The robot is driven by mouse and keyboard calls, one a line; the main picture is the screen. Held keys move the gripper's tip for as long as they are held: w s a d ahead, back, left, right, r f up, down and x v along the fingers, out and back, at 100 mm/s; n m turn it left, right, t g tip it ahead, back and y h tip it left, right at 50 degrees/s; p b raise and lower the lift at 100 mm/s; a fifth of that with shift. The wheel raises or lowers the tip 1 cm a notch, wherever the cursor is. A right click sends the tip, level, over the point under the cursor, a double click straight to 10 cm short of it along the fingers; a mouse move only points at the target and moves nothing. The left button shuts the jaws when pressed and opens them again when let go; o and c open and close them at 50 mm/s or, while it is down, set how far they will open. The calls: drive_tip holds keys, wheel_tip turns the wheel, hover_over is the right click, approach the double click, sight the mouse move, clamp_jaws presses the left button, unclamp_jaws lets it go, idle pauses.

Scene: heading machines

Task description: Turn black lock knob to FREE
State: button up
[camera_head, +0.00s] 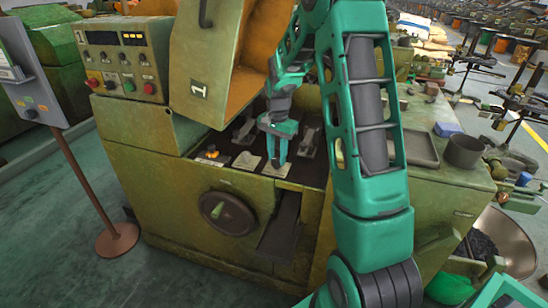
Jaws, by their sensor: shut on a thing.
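My gripper (277,160) points down into the open bay of the olive-green machine, under the raised cover. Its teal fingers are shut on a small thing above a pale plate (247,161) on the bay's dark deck. The black lock knob is not clearly visible; the fingers hide what they hold, and its place fits the knob. I cannot read a FREE mark or the knob's angle at this size.
The raised cover (212,85) stands left of my gripper. Grey levers (309,141) and an orange-yellow part (210,152) flank it in the bay. A dark handwheel (228,213) is on the front. A tray (414,149) and dark cup (463,151) stand right.

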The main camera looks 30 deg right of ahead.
sight(276, 159)
drive_tip(key=shift+a, duration=0.1)
drive_tip(key=o, duration=1)
drive_tip(key=shift+o, duration=0.2)
drive_tip(key=shift+r, duration=0.2)
wheel_tip(276, 159, up, 10)
drive_tip(key=shift+r, duration=0.15)
